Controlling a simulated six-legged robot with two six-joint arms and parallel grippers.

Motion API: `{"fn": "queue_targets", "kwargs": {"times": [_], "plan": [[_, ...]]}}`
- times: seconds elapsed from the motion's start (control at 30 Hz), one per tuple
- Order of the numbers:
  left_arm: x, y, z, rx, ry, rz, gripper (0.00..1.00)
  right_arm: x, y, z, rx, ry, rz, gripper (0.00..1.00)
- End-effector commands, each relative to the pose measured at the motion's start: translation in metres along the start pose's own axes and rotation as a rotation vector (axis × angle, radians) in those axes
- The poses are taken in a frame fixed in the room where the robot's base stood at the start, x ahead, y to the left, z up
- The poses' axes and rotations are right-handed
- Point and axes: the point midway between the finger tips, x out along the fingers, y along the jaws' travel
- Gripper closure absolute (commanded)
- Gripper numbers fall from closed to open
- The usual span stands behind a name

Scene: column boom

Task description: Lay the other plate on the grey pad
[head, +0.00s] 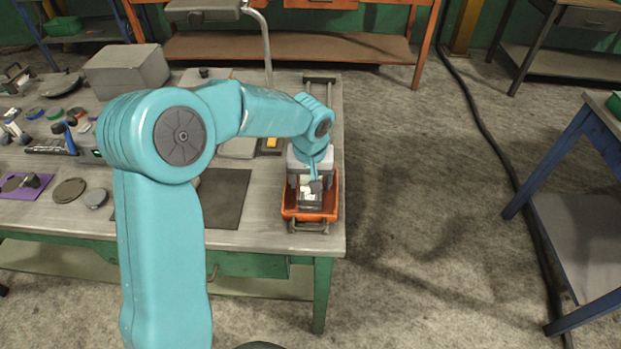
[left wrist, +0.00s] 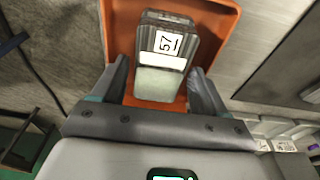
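A flat dark grey pad (head: 228,200) lies on the workbench, its left part hidden behind my left arm. An orange bin (head: 289,211) stands at the bench's right end. My left gripper (head: 311,187) is over this bin, pointing down. In the left wrist view the gripper (left wrist: 160,90) has its fingers apart, one on each side of a grey block (left wrist: 160,85) labelled 57. The block is inside the orange bin (left wrist: 212,18); gaps show beside it. I cannot tell which thing is the plate; two round grey discs (head: 69,190) lie left of my arm. My right gripper is not in view.
A grey box (head: 127,69) and many small tools stand on the bench's left part. A purple mat (head: 22,187) with small parts lies at the left edge. A blue-legged table (head: 580,215) stands at the right, with open floor between.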

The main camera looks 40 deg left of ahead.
Motion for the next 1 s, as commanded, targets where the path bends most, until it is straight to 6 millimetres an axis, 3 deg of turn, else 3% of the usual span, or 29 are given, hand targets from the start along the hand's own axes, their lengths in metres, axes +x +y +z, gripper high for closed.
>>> {"fn": "queue_targets", "kwargs": {"times": [0.27, 0.43, 0.8, 1.0], "plan": [[-0.001, 0.0, 0.0, 0.0, 0.0, 0.0, 0.15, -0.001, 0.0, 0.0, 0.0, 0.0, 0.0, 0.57], [-0.012, 0.0, -0.001, 0.0, 0.004, 0.001, 0.15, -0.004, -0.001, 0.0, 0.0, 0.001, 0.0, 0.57], [-0.094, 0.0, -0.001, 0.0, 0.004, 0.002, 0.15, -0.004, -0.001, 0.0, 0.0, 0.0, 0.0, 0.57], [-0.119, 0.0, -0.001, 0.0, 0.001, 0.0, 0.15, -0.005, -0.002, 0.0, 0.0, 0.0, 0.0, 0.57]]}}
